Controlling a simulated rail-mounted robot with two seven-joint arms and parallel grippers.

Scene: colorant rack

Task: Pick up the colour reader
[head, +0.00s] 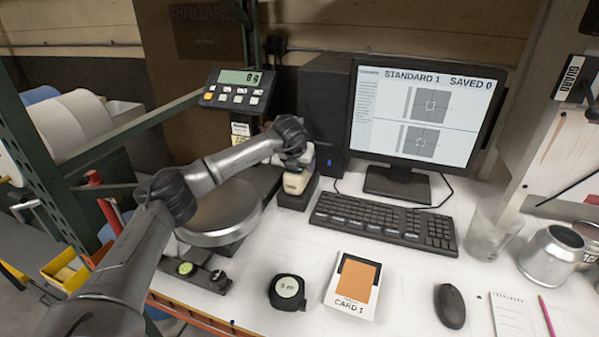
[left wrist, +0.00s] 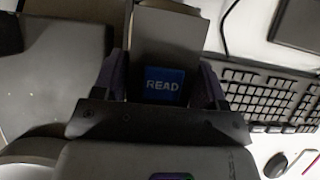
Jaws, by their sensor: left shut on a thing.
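The colour reader (head: 296,183) is a small off-white device at its dark dock (head: 293,198), between the scale and the keyboard. My left gripper (head: 300,163) has come down over it from above and is shut on it. In the left wrist view the reader's blue READ screen (left wrist: 164,85) shows between the two dark fingers of my left gripper (left wrist: 162,78). I cannot tell whether the reader's base is clear of the dock. My right gripper is not in view.
A monitor (head: 422,112) and keyboard (head: 385,219) stand to the right. A round scale pan (head: 220,212) is close on the left, with its display (head: 238,88) behind. A tape measure (head: 287,291), card (head: 352,287) and mouse (head: 449,306) lie in front.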

